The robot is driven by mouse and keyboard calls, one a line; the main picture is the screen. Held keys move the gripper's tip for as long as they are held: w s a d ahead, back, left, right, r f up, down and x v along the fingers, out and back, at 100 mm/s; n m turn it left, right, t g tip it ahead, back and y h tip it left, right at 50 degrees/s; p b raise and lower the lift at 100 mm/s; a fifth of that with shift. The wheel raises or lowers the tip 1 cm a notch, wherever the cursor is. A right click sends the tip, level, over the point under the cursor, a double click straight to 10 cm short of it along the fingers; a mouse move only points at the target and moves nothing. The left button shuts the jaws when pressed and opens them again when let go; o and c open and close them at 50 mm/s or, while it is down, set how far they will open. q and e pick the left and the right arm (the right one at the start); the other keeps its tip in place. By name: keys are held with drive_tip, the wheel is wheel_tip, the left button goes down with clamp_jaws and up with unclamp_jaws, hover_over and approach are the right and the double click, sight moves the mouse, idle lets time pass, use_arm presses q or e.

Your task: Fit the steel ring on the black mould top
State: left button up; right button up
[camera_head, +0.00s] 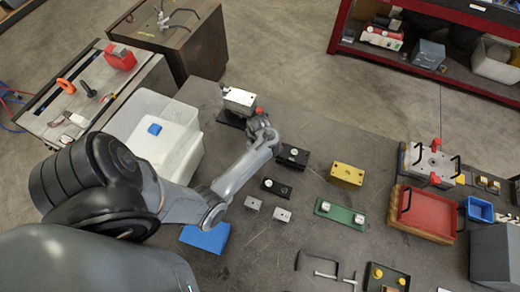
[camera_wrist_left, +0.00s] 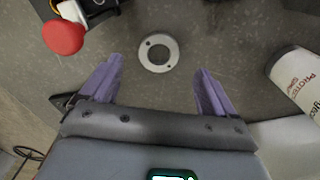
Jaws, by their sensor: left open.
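The steel ring (camera_wrist_left: 158,53) is a flat pale disc with a dark centre hole and small screw holes. It lies flat on the grey table in the left wrist view, just beyond and between the fingertips. My left gripper (camera_wrist_left: 160,68) is open and empty, its two purple fingers apart. In the head view the left gripper (camera_head: 262,124) is over the table's back part, and its arm hides the ring. Two black blocks with pale tops, one (camera_head: 293,156) behind the other (camera_head: 276,188), stand to its right and front; I cannot tell which is the mould top. My right gripper is out of view.
A white block on a black base (camera_head: 238,101) stands close behind the gripper. A red knob (camera_wrist_left: 63,37) and a white printed cylinder (camera_wrist_left: 298,80) flank the ring. Yellow (camera_head: 347,174) and green (camera_head: 340,214) blocks and a red tray (camera_head: 427,215) stand right.

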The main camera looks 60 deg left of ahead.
use_arm(q)
wheel_tip(320, 180, down, 4)
drive_tip(key=shift+b, duration=0.65)
drive_tip(key=shift+f, duration=0.8)
drive_tip(key=c, duration=1.3)
drive_tip(key=shift+r, duration=0.1)
drive_tip(key=shift+r, duration=0.1)
drive_tip(key=shift+r+p, duration=0.8)
drive_tip(key=shift+p, duration=0.15)
drive_tip(key=shift+f, duration=0.15)
